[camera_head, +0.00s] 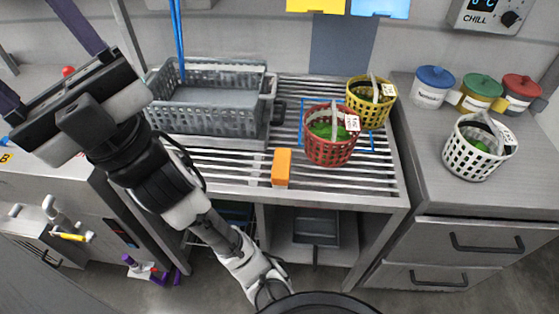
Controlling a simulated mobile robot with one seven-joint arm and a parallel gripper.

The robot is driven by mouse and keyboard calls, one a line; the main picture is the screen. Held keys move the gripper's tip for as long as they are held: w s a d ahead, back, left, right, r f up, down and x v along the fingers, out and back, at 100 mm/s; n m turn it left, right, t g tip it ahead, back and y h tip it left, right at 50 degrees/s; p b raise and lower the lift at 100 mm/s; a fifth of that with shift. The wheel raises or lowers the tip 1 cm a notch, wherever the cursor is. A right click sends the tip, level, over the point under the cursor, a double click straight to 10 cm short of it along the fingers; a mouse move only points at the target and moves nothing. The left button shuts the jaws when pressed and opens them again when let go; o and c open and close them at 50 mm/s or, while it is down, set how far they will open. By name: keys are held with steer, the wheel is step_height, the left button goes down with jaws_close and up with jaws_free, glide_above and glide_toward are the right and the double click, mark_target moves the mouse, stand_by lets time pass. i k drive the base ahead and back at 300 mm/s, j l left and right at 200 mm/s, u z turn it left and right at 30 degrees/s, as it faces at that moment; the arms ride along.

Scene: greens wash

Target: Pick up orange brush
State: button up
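The orange brush (281,167) shows as a small orange block on the front part of the slatted metal rack (230,185). It lies to the left of the red basket, a little apart from it; no bristles can be made out. My gripper (46,64) is at the upper left, well away from the brush.
A grey crate (212,122) stands on the rack behind the brush. A red basket (329,150) and a yellow basket (368,112) stand to the right. A white basket (466,165) and several lidded jars (432,88) are on the right counter (425,180). Bare slats lie left of the brush.

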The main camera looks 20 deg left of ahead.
mark_target(281, 176)
steer(key=u, duration=1.4)
steer(key=l+u, duration=0.35)
steer(key=l, duration=0.55)
steer(key=k+l, duration=0.1)
steer(key=l, duration=0.45)
steer(key=k+l, duration=0.1)
steer(key=l, duration=0.45)
